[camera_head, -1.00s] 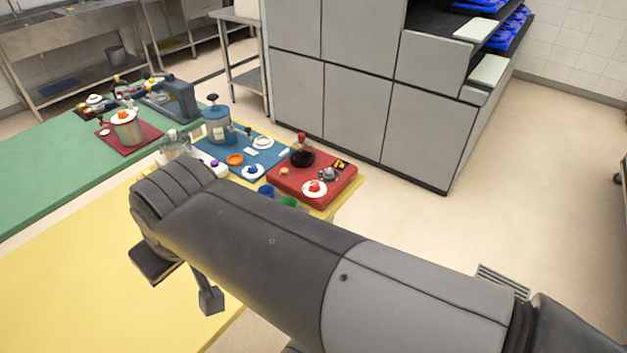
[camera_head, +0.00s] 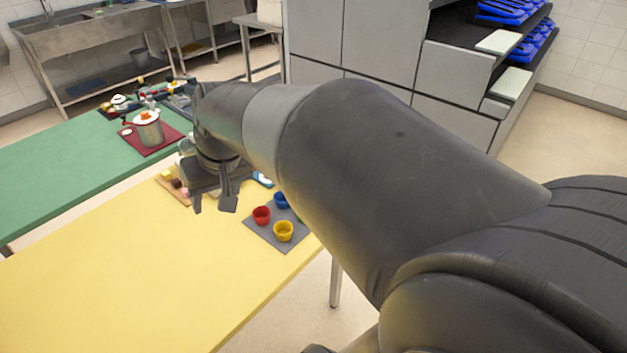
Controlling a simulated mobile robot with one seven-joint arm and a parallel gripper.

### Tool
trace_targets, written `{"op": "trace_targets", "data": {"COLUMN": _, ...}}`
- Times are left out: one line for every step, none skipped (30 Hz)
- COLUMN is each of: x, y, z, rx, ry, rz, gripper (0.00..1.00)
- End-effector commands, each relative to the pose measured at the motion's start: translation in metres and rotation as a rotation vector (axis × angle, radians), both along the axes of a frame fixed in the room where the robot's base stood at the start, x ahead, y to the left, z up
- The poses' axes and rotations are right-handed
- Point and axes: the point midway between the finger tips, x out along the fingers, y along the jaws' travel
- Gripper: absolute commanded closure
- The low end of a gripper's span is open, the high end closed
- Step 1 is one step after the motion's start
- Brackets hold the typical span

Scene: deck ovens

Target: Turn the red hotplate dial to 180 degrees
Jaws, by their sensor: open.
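My gripper (camera_head: 212,203) is open and empty, its two fingers pointing down over the far part of the yellow table. To its left, on the green table, a metal pot (camera_head: 149,131) with an orange-red knob stands on a dark red base (camera_head: 166,146). A small white disc (camera_head: 126,132) lies on that base beside the pot; its marks are too small to read. The brighter red base with a white, red-centred dial, seen earlier at the right, is hidden behind my arm. I cannot tell which base is the hotplate.
Red (camera_head: 261,215), blue (camera_head: 281,200) and yellow (camera_head: 284,231) cups stand on a grey mat (camera_head: 262,238) right of my gripper. A wooden board (camera_head: 170,186) with small items lies to its left. The near yellow table (camera_head: 130,270) is clear.

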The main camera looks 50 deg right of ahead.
Motion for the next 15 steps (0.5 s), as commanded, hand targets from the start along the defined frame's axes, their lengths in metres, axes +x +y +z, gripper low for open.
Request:
{"op": "trace_targets", "data": {"x": 0.009, "y": -0.018, "z": -0.004, "rx": 0.013, "ry": 0.022, "rz": -0.035, "gripper": 0.48}}
{"op": "trace_targets", "data": {"x": 0.013, "y": -0.028, "z": -0.007, "rx": 0.021, "ry": 0.033, "rz": -0.052, "gripper": 0.48}}
{"op": "trace_targets", "data": {"x": 0.019, "y": -0.043, "z": -0.010, "rx": 0.031, "ry": 0.047, "rz": -0.077, "gripper": 0.48}}
{"op": "trace_targets", "data": {"x": 0.023, "y": -0.053, "z": -0.012, "rx": 0.038, "ry": 0.057, "rz": -0.096, "gripper": 0.48}}
{"op": "trace_targets", "data": {"x": 0.026, "y": -0.064, "z": -0.015, "rx": 0.043, "ry": 0.069, "rz": -0.112, "gripper": 0.48}}
{"op": "trace_targets", "data": {"x": 0.030, "y": -0.079, "z": -0.019, "rx": 0.050, "ry": 0.081, "rz": -0.138, "gripper": 0.48}}
{"op": "trace_targets", "data": {"x": 0.033, "y": -0.090, "z": -0.022, "rx": 0.055, "ry": 0.091, "rz": -0.156, "gripper": 0.48}}
{"op": "trace_targets", "data": {"x": 0.035, "y": -0.102, "z": -0.026, "rx": 0.059, "ry": 0.101, "rz": -0.174, "gripper": 0.48}}
{"op": "trace_targets", "data": {"x": 0.038, "y": -0.118, "z": -0.031, "rx": 0.063, "ry": 0.115, "rz": -0.198, "gripper": 0.48}}
{"op": "trace_targets", "data": {"x": 0.039, "y": -0.129, "z": -0.034, "rx": 0.066, "ry": 0.126, "rz": -0.217, "gripper": 0.48}}
{"op": "trace_targets", "data": {"x": 0.041, "y": -0.141, "z": -0.038, "rx": 0.069, "ry": 0.135, "rz": -0.234, "gripper": 0.48}}
{"op": "trace_targets", "data": {"x": 0.041, "y": -0.157, "z": -0.044, "rx": 0.071, "ry": 0.149, "rz": -0.259, "gripper": 0.48}}
{"op": "trace_targets", "data": {"x": 0.042, "y": -0.169, "z": -0.048, "rx": 0.072, "ry": 0.159, "rz": -0.277, "gripper": 0.48}}
{"op": "trace_targets", "data": {"x": 0.042, "y": -0.181, "z": -0.052, "rx": 0.073, "ry": 0.169, "rz": -0.294, "gripper": 0.48}}
{"op": "trace_targets", "data": {"x": 0.041, "y": -0.197, "z": -0.058, "rx": 0.072, "ry": 0.183, "rz": -0.318, "gripper": 0.48}}
